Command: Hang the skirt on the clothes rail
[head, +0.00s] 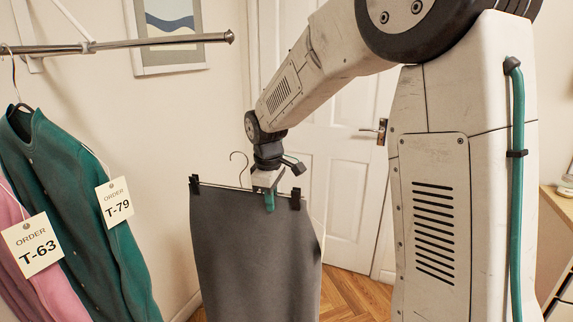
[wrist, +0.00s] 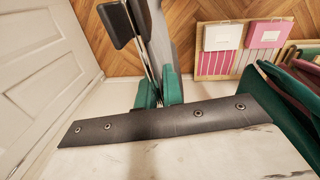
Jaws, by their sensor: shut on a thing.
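The dark grey skirt (head: 255,250) hangs from a hanger by black clips (head: 296,195) at its top edge. The hanger's thin wire hook (head: 240,165) rises free, left of my gripper (head: 269,196). My gripper is shut on the hanger, with its green fingertips at the skirt's top edge. In the wrist view, the green fingertips (wrist: 158,92) close around the hanger, and a black clip (wrist: 115,24) shows beyond them. The metal clothes rail (head: 165,41) runs across the upper left in the head view.
A green garment (head: 75,190) tagged T-79 and a pink one (head: 55,285) tagged T-63 hang at the left. The rail between its right end and bracket (head: 86,46) is bare. A white door (head: 345,190) stands behind.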

